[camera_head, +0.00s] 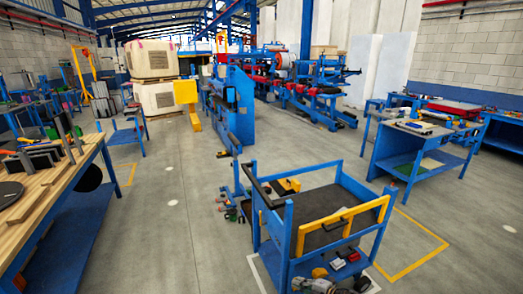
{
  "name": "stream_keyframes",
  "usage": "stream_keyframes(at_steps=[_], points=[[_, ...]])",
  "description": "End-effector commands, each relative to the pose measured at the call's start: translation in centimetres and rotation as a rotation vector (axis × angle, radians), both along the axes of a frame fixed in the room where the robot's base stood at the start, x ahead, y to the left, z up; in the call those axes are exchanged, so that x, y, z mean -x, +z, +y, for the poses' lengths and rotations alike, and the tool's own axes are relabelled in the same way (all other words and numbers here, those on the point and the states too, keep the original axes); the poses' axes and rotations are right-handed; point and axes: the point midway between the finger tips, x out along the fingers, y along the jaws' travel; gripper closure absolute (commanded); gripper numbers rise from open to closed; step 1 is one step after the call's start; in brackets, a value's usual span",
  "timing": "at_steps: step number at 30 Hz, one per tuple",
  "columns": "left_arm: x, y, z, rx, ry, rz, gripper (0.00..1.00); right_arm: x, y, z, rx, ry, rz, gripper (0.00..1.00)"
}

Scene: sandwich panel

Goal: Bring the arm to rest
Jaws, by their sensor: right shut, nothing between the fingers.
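I cannot make out my right gripper clearly, and no part of either arm stands out plainly in the head view. No gripper is seen holding or touching anything. My left gripper does not show. The task names no object besides the arm.
A blue cart (345,183) with a dark deck stands close in front, with small tools low at its near side. A wooden workbench (35,203) with tools is at left, a blue table (413,143) at right. Grey floor (160,240) is clear between bench and cart.

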Motion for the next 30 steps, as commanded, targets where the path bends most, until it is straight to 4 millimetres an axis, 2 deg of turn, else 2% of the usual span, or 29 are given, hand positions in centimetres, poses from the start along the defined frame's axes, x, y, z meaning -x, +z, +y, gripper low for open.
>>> stream_keyframes(at_steps=[8, 14, 21, 26, 30], points=[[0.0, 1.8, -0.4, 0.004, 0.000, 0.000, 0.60, 5.6, -6.5, -2.8, -0.118, -0.326, 0.209, 1.00], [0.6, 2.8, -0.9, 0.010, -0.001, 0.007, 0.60, 11.5, -11.6, -5.3, -0.176, -0.563, 0.378, 1.00], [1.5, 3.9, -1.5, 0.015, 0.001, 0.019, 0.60, 20.6, -17.4, -8.0, -0.215, -0.832, 0.591, 1.00], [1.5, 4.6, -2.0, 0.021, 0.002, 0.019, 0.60, 27.2, -20.5, -9.2, -0.226, -0.993, 0.727, 1.00], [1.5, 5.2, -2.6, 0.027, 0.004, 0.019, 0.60, 33.2, -22.6, -10.0, -0.228, -1.124, 0.842, 1.00]])
